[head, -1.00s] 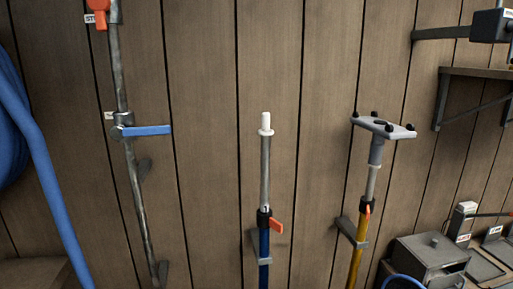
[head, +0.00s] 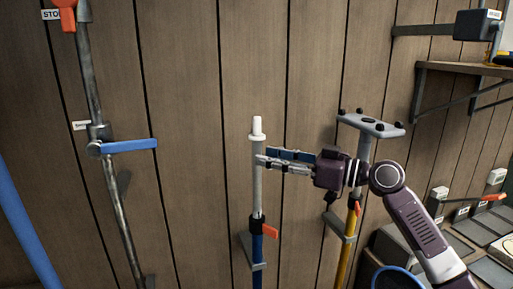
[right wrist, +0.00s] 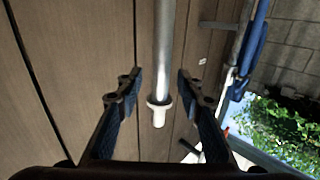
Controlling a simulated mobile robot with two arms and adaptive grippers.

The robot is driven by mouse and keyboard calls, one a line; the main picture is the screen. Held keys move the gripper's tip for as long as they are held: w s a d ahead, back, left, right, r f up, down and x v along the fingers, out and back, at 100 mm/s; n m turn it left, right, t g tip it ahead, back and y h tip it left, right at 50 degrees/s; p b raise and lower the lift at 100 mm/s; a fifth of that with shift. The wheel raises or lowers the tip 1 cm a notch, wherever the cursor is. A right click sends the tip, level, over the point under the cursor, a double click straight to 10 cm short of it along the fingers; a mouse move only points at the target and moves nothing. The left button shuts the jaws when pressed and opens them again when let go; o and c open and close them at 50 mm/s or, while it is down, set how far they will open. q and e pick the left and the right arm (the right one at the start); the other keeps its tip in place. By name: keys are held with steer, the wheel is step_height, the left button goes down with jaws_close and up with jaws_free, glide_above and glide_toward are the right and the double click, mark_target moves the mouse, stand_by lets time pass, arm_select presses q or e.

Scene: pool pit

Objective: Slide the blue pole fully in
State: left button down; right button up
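The blue pole (head: 257,245) stands upright against the plank wall in the head view. A bare grey inner tube (head: 257,190) sticks up out of its blue lower tube and ends in a white tip (head: 256,126). An orange lever (head: 270,231) juts right from the black clamp at the joint. My right gripper (head: 260,161) reaches in from the right at the upper inner tube. In the right wrist view its fingers (right wrist: 160,80) are open, with the tube (right wrist: 164,45) and white tip (right wrist: 157,114) appearing between them; contact cannot be told. My left gripper is not in view.
A yellow pole (head: 346,245) with a grey plate head (head: 371,125) stands close behind my right arm. A metal pipe with a blue handle (head: 128,146) is at left. A shelf (head: 460,69) and boxes are at right.

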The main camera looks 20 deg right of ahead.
steer(key=p+x, duration=0.1)
steer(key=x, duration=0.3)
steer(key=shift+f, duration=0.1)
steer(key=shift+s, duration=0.1)
steer(key=shift+c, duration=0.9)
jaws_close()
